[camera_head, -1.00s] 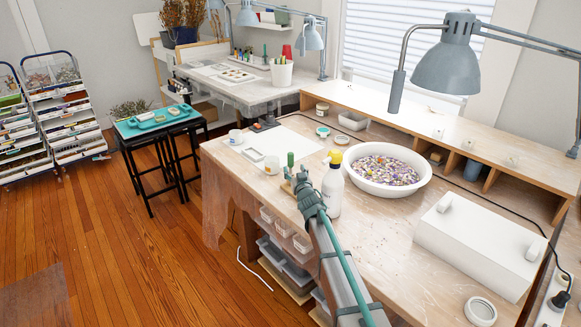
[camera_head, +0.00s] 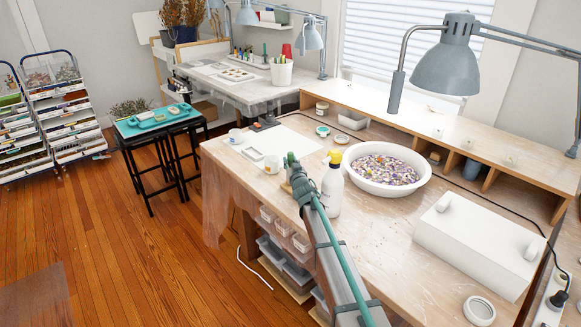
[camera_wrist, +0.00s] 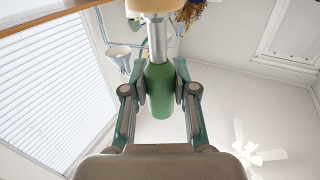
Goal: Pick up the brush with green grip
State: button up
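The brush with green grip shows large in the wrist view, with its green grip (camera_wrist: 160,92), a silver collar and a pale wooden part at the top edge. My gripper (camera_wrist: 160,84) has one finger pad on each side of the green grip. Both pads appear to touch it, with no clear gap. In the head view, my gripper (camera_head: 297,172) is over the table's near left part, by the green grip (camera_head: 291,158), which it partly hides. The far end of the brush is out of the wrist view.
A white spray bottle with yellow top (camera_head: 332,185) stands close to the right of my gripper. A white basin of colourful bits (camera_head: 424,168) is behind it. A white box (camera_head: 470,250) is at right.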

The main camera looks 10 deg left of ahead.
grip_shut()
jog(key=shift+r, duration=0.1)
notch_tip(320, 180, up, 10)
jog(key=p, duration=0.5)
dwell(1.4)
jog(key=s+d+f+b, duration=0.3)
jog(key=s+d+f, duration=0.1)
jog(key=f, duration=0.4)
jog(key=shift+s+d+f, duration=0.2)
jog(key=shift+s+d, duration=0.1)
jog(key=shift+d, duration=0.2)
jog(key=shift+f+b, duration=0.4)
jog(key=shift+f, duration=0.2)
dwell(2.8)
